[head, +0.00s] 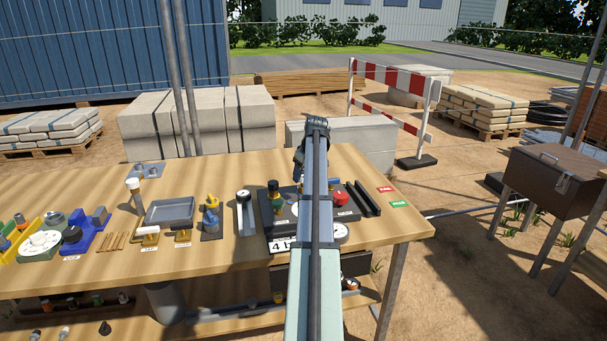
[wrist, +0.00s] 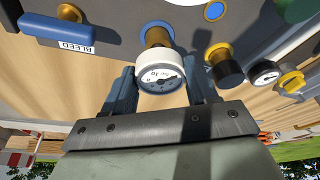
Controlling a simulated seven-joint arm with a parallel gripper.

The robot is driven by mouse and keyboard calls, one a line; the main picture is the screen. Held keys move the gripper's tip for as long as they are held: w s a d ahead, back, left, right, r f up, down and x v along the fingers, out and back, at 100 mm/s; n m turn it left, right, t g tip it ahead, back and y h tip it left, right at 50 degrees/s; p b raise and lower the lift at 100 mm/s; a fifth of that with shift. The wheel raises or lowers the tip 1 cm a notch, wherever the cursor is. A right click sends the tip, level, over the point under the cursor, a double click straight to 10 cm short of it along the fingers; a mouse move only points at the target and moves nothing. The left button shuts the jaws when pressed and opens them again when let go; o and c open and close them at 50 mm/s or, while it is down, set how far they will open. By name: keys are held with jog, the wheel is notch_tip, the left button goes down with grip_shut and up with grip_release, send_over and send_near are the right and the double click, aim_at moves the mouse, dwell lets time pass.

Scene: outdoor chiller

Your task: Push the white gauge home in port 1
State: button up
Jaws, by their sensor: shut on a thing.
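The white gauge (wrist: 160,72) shows in the wrist view, its dial facing the camera and its brass stem (wrist: 158,38) pointing at the grey panel (wrist: 115,8). The stem's end meets a blue-ringed port (wrist: 157,24); I cannot tell how deep it sits. My gripper (wrist: 163,84) is shut on the gauge, with one dark finger on each side. No port number is readable. In the head view my arm covers the gauge and part of the dark panel board (head: 283,226) on the bench.
In the wrist view a black-capped brass fitting (wrist: 226,66), a small gauge (wrist: 264,74) and a blue BLEED handle (wrist: 48,30) flank the port. In the head view a red knob (head: 340,197), black rails (head: 367,198) and a grey tray (head: 170,211) stand on the bench.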

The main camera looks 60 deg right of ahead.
jog(key=shift+f, duration=0.85)
jog(key=o, duration=1.8)
jog(key=shift+r, duration=0.1)
jog(key=shift+v, duration=3.45)
jog(key=v, duration=1.3)
jog(key=shift+s+a+r, duration=0.1)
jog(key=shift+s+r, duration=0.1)
jog(key=shift+r, duration=0.15)
